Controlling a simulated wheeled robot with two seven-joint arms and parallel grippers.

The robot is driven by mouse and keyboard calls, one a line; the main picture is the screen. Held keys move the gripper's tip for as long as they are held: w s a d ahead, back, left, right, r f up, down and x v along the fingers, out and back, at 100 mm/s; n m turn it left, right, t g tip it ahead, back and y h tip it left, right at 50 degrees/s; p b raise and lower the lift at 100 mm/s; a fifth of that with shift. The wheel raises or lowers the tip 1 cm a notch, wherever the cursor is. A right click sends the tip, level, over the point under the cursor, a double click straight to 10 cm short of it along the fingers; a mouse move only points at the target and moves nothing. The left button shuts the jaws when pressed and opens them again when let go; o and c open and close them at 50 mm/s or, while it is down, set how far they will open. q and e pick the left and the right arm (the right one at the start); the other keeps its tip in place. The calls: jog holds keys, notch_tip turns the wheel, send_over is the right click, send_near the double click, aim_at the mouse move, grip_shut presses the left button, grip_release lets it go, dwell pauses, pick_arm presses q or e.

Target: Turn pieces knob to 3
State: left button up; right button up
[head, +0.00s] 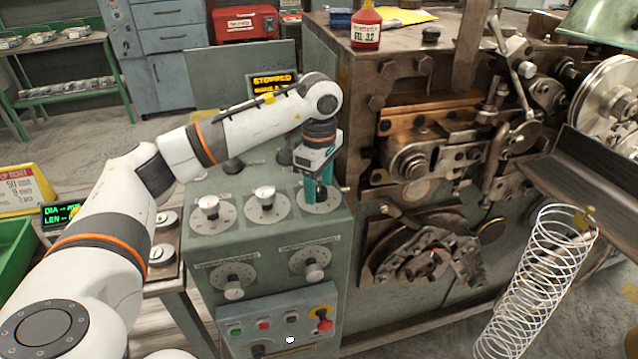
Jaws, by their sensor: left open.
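The green control box (283,273) of the spring coiler stands in the middle. Its sloped top has three dials in a row: a left knob (209,204), a middle knob (265,195) and a right dial (318,206). Two more knobs, left (233,288) and right (314,270), are on the front face. The labels are too small to read, so I cannot tell which one is the pieces knob. My left gripper (318,192) points down at the right top dial, open, its fingers covering that dial's knob and pointer. I cannot tell whether they touch it. My right gripper is out of view.
A display (272,83) behind my left arm reads "STOPPED". A button panel (280,325) with a red knob is below the dials. The coiler body (345,95) rises close right of the gripper. A large wire spring (535,280) stands at the lower right.

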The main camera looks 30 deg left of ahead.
aim_at(319, 186)
pick_arm(q)
notch_tip(319, 186, up, 12)
jog(key=shift+b, duration=0.3)
jog(key=shift+f, duration=0.15)
dwell(0.4)
